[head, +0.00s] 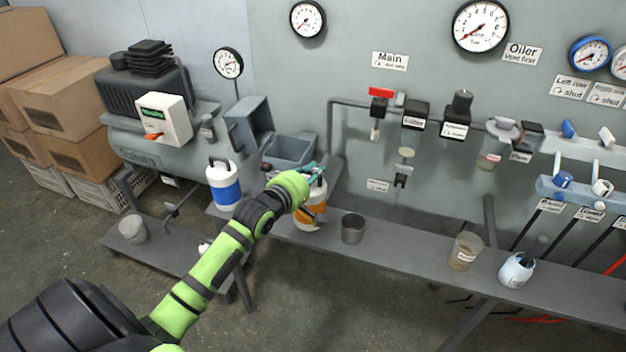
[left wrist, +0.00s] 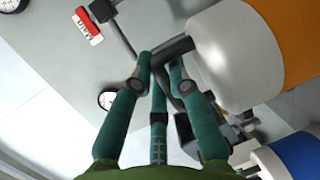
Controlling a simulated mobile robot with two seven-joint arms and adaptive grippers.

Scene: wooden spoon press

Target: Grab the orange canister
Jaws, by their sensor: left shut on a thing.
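The orange canister (head: 313,214), white with an orange band, stands on the grey bench, partly hidden behind my left gripper (head: 316,172). In the left wrist view the canister (left wrist: 228,55) lies at the upper right, with its dark handle (left wrist: 171,51) reaching between the fingers. My left gripper (left wrist: 163,82) has its teal fingers closed on that handle. The canister still appears to rest on the bench. My right gripper is in neither view.
A blue-banded canister (head: 225,191) stands left of the orange one. A grey bin (head: 289,150) is behind. A metal cup (head: 353,228) stands close to the right on the bench (head: 405,246).

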